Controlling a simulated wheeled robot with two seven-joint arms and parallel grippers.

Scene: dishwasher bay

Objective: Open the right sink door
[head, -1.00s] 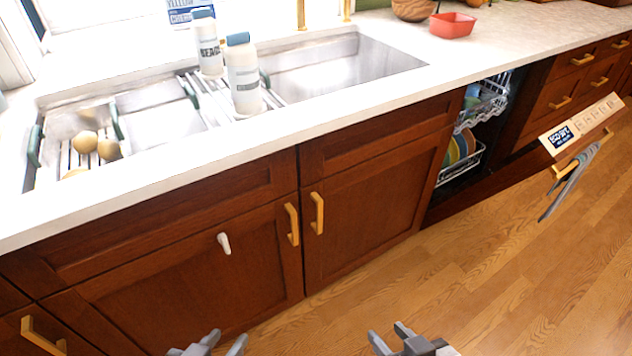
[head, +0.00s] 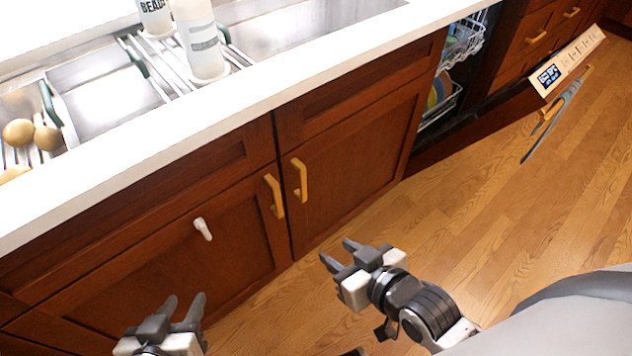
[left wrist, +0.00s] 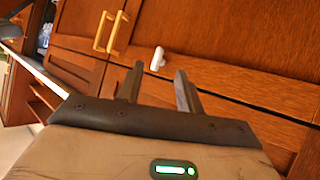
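The right sink door (head: 350,165) is a dark red-brown wood panel, shut flush in the cabinet front. Its gold handle (head: 299,180) is upright near its left edge. The left sink door (head: 200,250) is also shut, with its gold handle (head: 274,196) just left of the other. My right gripper (head: 340,254) is open and empty, in front of and below the right door's handle, apart from it. My left gripper (head: 184,308) is open and empty in front of the left door's lower part. It also shows open in the left wrist view (left wrist: 156,80).
A small white hook (head: 202,229) is on the left door. The white counter (head: 240,100) overhangs the doors. The wooden floor (head: 470,190) is clear.

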